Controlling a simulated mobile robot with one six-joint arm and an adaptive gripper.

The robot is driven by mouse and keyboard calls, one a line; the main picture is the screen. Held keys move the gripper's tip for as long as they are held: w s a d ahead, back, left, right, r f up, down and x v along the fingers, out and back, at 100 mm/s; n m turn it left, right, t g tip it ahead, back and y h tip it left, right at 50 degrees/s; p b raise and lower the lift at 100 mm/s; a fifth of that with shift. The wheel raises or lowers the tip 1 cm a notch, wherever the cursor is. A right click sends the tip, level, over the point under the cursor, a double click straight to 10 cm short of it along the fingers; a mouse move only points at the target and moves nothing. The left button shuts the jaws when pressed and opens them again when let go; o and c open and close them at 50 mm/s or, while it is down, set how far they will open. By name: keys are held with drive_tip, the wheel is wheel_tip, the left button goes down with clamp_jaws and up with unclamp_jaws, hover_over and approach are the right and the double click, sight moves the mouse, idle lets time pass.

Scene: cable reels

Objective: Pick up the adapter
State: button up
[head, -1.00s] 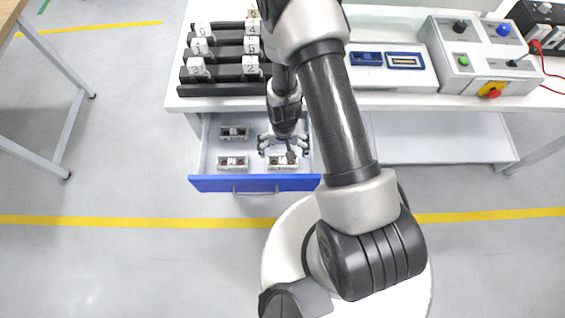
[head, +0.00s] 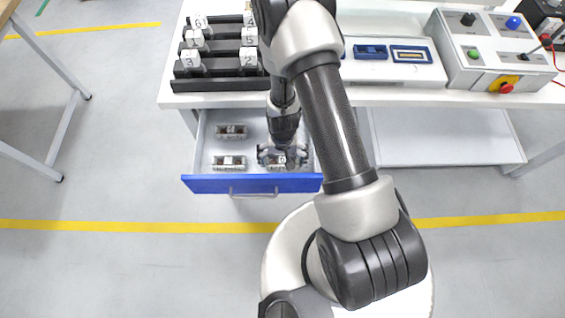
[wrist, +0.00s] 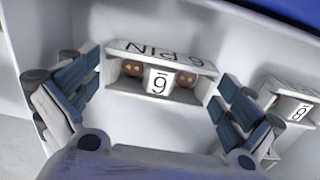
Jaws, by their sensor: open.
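A grey box-shaped adapter (wrist: 162,72) with upside-down "6 PIN" lettering, a white number tag and brass-coloured round parts lies in the drawer. In the head view this adapter (head: 276,166) is largely hidden under my gripper (head: 283,158). In the wrist view my gripper (wrist: 158,98) is open, with one blue-padded finger toward each end of the adapter. Gaps show between the fingers and the adapter; nothing is held.
The open blue-fronted drawer (head: 215,185) also holds another adapter (head: 231,131) farther back. Its walls stand close by. A black numbered rack (head: 218,86) is on the bench above.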

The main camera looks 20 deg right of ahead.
sight(283, 159)
drive_tip(key=c, duration=0.9)
drive_tip(key=shift+r, duration=0.15)
wheel_tip(283, 159, up, 20)
drive_tip(key=p, duration=0.7)
drive_tip(key=shift+p, duration=0.4)
